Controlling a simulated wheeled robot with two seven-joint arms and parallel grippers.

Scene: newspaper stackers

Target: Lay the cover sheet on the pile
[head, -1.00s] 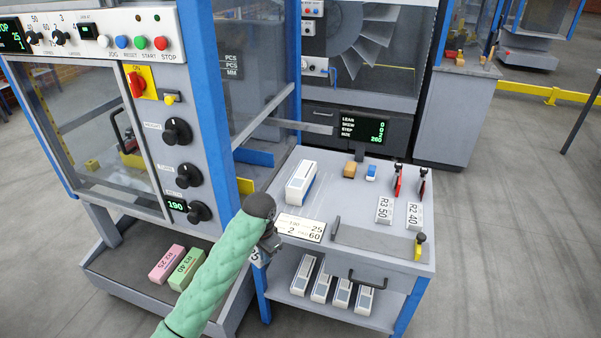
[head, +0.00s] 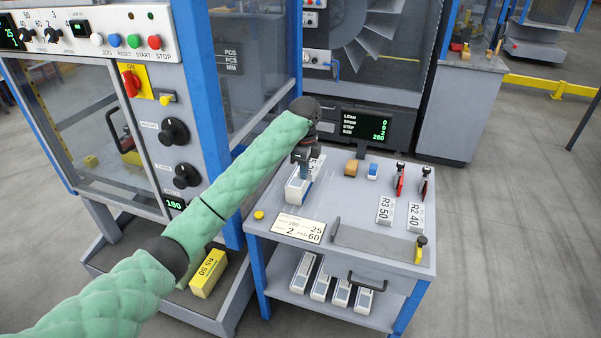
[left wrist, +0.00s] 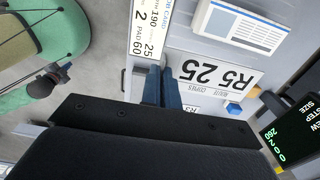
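The pile, a small white and blue stack of papers (head: 294,192), stands on the grey bench top (head: 345,200). Its printed top shows in the left wrist view (left wrist: 245,27). My left gripper (head: 302,162) is above the pile's far end. In the left wrist view its dark blue fingers (left wrist: 162,88) are close together at the edge of the cover sheet (left wrist: 220,74), a white sheet marked R5 25, and appear shut on it. The sheet is beside the pile's image there. What looks like my right gripper (left wrist: 58,74) shows small in the left wrist view; its fingers are unclear.
A job card (head: 299,228) lies in front of the pile. Cards R3 50 (head: 385,209) and R2 40 (head: 415,215), two red-and-black tools, and orange and blue blocks are to the right. A screen (head: 364,126) stands behind. A machine with blue posts is at left.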

